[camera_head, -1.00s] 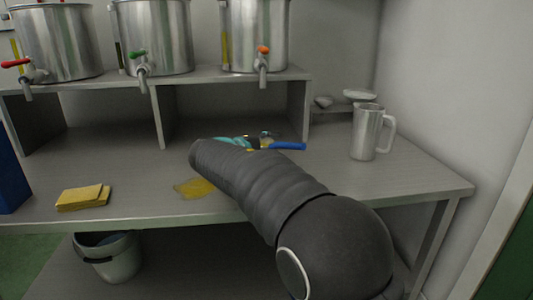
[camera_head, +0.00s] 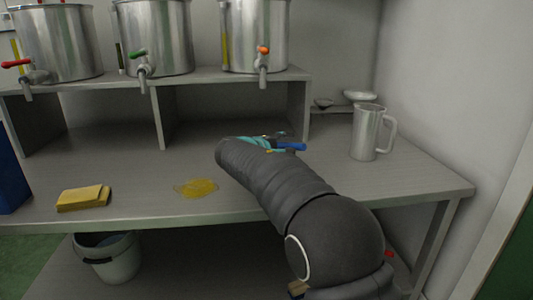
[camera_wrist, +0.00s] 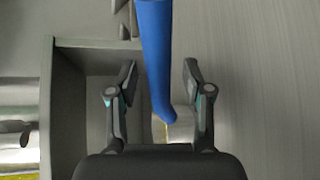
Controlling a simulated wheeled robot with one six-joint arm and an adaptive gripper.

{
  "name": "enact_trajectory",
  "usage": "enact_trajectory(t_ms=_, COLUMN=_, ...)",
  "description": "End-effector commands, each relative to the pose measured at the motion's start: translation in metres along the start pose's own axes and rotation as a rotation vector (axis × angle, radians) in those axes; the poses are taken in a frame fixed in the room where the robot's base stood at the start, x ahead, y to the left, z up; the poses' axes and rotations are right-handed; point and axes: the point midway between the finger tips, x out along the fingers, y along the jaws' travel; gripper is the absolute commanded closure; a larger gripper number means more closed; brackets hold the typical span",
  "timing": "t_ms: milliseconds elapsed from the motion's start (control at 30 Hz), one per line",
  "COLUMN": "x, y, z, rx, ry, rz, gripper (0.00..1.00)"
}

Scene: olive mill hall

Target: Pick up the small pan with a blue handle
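The blue handle (camera_head: 291,147) of the small pan shows on the bench just past the end of my arm in the head view. In the wrist view the handle (camera_wrist: 157,60) runs down from the top edge, between my two fingers. My gripper (camera_wrist: 160,78) is open, with a gap on each side of the handle. I cannot tell whether the handle is level with the fingertips or beyond them. In the head view my gripper (camera_head: 260,142) is partly hidden by my arm. The pan's body is mostly hidden there.
A metal jug (camera_head: 366,133) stands to the right, with a small scale-like stand and dish (camera_head: 360,97) behind it. Steel tanks (camera_head: 256,38) with taps stand on the raised shelf (camera_head: 200,78).

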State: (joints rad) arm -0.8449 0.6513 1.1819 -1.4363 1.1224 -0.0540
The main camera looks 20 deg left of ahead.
Motion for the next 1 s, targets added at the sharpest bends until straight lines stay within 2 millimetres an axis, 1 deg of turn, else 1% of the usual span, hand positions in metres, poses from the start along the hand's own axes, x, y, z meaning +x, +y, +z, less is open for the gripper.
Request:
enact_trajectory(t_ms=33, x=0.000, y=0.000, z=0.000, rx=0.000, ry=0.000, rz=0.000, gripper=0.64)
enact_trajectory(t_ms=67, x=0.000, y=0.000, z=0.000, rx=0.000, ry=0.000, rz=0.000, gripper=0.72)
enact_trajectory(t_ms=100, x=0.000, y=0.000, z=0.000, rx=0.000, ry=0.000, rz=0.000, gripper=0.82)
enact_trajectory(t_ms=167, x=0.000, y=0.000, z=0.000, rx=0.000, ry=0.000, rz=0.000, gripper=0.97)
enact_trajectory(t_ms=200, x=0.000, y=0.000, z=0.000, rx=0.000, ry=0.000, rz=0.000, gripper=1.00)
enact_trajectory(t_ms=700, x=-0.001, y=0.002, z=0.001, rx=0.002, ry=0.000, rz=0.001, gripper=1.00)
enact_trajectory(t_ms=867, x=-0.002, y=0.008, z=0.002, rx=0.002, ry=0.000, rz=0.001, gripper=1.00)
enact_trajectory(t_ms=1000, x=-0.004, y=0.016, z=0.004, rx=0.003, ry=0.000, rz=0.002, gripper=1.00)
